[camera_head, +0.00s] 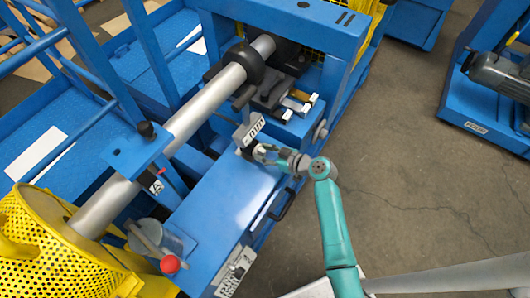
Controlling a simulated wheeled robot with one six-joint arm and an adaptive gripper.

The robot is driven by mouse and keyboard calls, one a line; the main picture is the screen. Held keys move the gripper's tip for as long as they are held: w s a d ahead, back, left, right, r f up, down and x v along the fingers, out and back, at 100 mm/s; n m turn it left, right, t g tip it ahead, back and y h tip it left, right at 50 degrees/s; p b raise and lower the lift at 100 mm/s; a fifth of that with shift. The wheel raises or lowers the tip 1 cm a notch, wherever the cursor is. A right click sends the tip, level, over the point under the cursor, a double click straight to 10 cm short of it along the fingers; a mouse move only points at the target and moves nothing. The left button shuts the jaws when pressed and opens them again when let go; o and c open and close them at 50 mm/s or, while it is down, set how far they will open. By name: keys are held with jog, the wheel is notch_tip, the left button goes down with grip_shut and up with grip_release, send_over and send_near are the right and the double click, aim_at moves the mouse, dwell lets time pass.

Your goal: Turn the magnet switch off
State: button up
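My gripper (257,153) is over the far end of a blue flat-topped cabinet (215,215), at the end of my teal and grey arm. It is close beside a small grey block with a black-and-white marked face (250,130). I cannot tell whether they touch. The fingers are too small and dark to show whether they are open or shut. No part is readable as the magnet switch, so I cannot tell which one it is or its setting. A lever with a red knob (170,264) is at the cabinet's near left corner, away from my gripper.
A long grey shaft (205,105) runs diagonally behind the cabinet through a black collar. A yellow perforated guard (55,255) stands at lower left. A black handle (282,205) sticks out of the cabinet's right side. The concrete floor (410,150) to the right is mostly clear.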

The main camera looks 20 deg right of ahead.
jog(key=shift+s, duration=0.1)
jog(key=v, duration=1.2)
